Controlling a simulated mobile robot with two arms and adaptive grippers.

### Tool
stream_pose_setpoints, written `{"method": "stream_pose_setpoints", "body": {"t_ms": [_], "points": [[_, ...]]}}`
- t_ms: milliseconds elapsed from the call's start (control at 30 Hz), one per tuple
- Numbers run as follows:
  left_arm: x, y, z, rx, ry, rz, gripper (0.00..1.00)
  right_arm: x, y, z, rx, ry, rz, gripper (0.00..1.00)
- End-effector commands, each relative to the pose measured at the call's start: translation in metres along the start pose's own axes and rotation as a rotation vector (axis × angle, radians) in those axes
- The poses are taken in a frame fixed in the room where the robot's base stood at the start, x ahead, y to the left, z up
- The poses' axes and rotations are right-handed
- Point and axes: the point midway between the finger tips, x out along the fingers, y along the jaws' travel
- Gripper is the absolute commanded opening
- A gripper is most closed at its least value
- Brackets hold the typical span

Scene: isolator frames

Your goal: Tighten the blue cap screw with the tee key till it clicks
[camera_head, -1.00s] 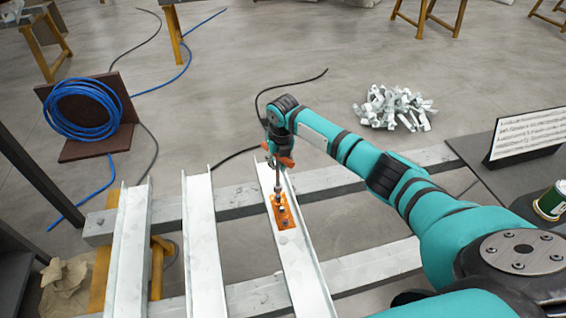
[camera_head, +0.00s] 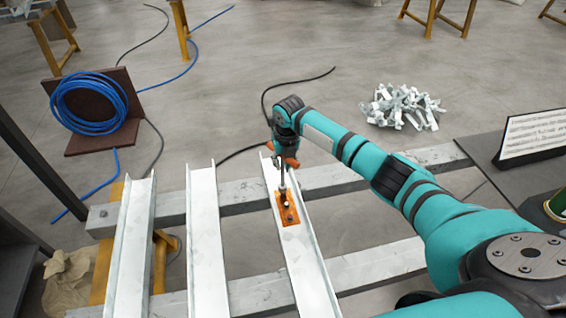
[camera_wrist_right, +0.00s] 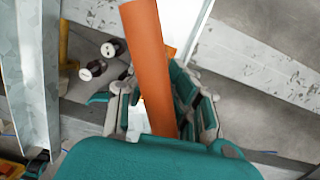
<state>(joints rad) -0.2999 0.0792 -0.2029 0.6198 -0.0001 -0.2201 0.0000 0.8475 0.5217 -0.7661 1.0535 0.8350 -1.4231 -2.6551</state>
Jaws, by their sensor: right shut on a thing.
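My right gripper (camera_head: 284,155) is shut on the orange handle of the tee key (camera_head: 283,182); the handle also fills the middle of the right wrist view (camera_wrist_right: 150,65). The key's thin metal shaft points down to the far end of an orange plate (camera_head: 291,216) in the right-hand channel rail. A few small screw heads show on the plate. I cannot pick out a blue cap; the screw under the key's tip is hidden or too small to tell. My left gripper is not in view.
Pale metal channel rails (camera_head: 205,240) lie across two grey beams (camera_head: 245,200). A coil of blue hose (camera_head: 90,103) leans on a brown board at left. A pile of metal scraps (camera_head: 402,106) lies on the floor. A paper sheet (camera_head: 535,133) stands at right.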

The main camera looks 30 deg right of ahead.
Motion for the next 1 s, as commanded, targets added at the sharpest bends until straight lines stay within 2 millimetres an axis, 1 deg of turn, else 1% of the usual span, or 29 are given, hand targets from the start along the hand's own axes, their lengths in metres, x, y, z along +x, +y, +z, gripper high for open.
{"method": "stream_pose_setpoints", "body": {"t_ms": [533,1000], "points": [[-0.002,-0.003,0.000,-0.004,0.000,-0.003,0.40,0.000,-0.002,0.001,0.000,-0.001,0.000,0.00],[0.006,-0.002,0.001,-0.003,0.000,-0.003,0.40,0.011,-0.002,-0.001,0.000,-0.001,0.001,0.00]]}}
